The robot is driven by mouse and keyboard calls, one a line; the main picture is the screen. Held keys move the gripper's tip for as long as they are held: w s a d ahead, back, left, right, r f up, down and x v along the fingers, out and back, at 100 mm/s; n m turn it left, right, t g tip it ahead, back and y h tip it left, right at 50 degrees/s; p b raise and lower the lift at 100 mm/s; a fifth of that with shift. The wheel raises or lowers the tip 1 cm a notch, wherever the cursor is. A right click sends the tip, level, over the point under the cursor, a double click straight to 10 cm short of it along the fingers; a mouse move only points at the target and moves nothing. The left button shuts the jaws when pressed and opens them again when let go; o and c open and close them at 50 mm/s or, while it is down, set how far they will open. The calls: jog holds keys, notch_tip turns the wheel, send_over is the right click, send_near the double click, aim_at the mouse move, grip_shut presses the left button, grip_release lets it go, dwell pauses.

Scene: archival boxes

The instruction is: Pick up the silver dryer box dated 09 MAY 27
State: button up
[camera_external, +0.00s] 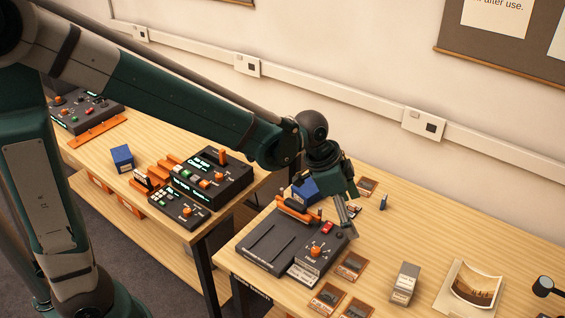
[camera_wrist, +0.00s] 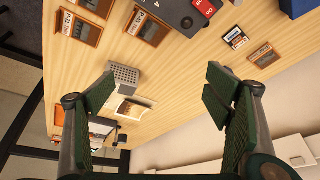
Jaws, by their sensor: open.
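A small silver-grey box (camera_external: 404,283) stands on the right-hand table, with a pale label on its front that is too small to read. In the wrist view the box (camera_wrist: 124,73) shows its perforated side, beyond and near the left fingertip. My gripper (camera_external: 347,213) is above the table, behind and left of the silver box, over the edge of a black control unit. In the wrist view my gripper (camera_wrist: 160,85) has its two green fingers spread wide apart, with nothing between them but table. The gripper does not touch the box.
The black control unit (camera_external: 318,255) with orange knob sits left of the silver box. Brown-framed cards (camera_external: 351,266) lie between them. A curled photograph (camera_external: 476,284) lies right, with a dark lamp-like object (camera_external: 543,287) beyond. A blue box (camera_external: 305,191) stands behind the unit.

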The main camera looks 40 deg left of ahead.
aim_at(404, 274)
jog(key=d+f+m+p, duration=0.1)
jog(key=d+f, duration=0.1)
jog(key=d, duration=0.3)
jog(key=d+f+m+g+p, duration=0.1)
jog(key=d+f+m, duration=0.1)
jog(key=d, duration=0.4)
jog(key=d+f+m+g+p, duration=0.1)
jog(key=d+f, duration=0.3)
jog(key=d, duration=0.1)
jog(key=shift+d+m+h, duration=0.15)
jog(key=shift+m+h, duration=0.15)
jog(key=shift+h, duration=0.1)
jog(key=shift+d+f+p, duration=0.35)
jog(key=shift+d, duration=0.15)
jog(key=shift+x, duration=1.35)
jog(key=shift+s, duration=0.1)
jog(key=shift+s+b+x, duration=0.2)
jog(key=shift+b+x, duration=0.55)
jog(key=shift+x, duration=1.85)
jog(key=shift+s, duration=0.1)
jog(key=shift+c, duration=0.5)
jog(key=c, duration=1)
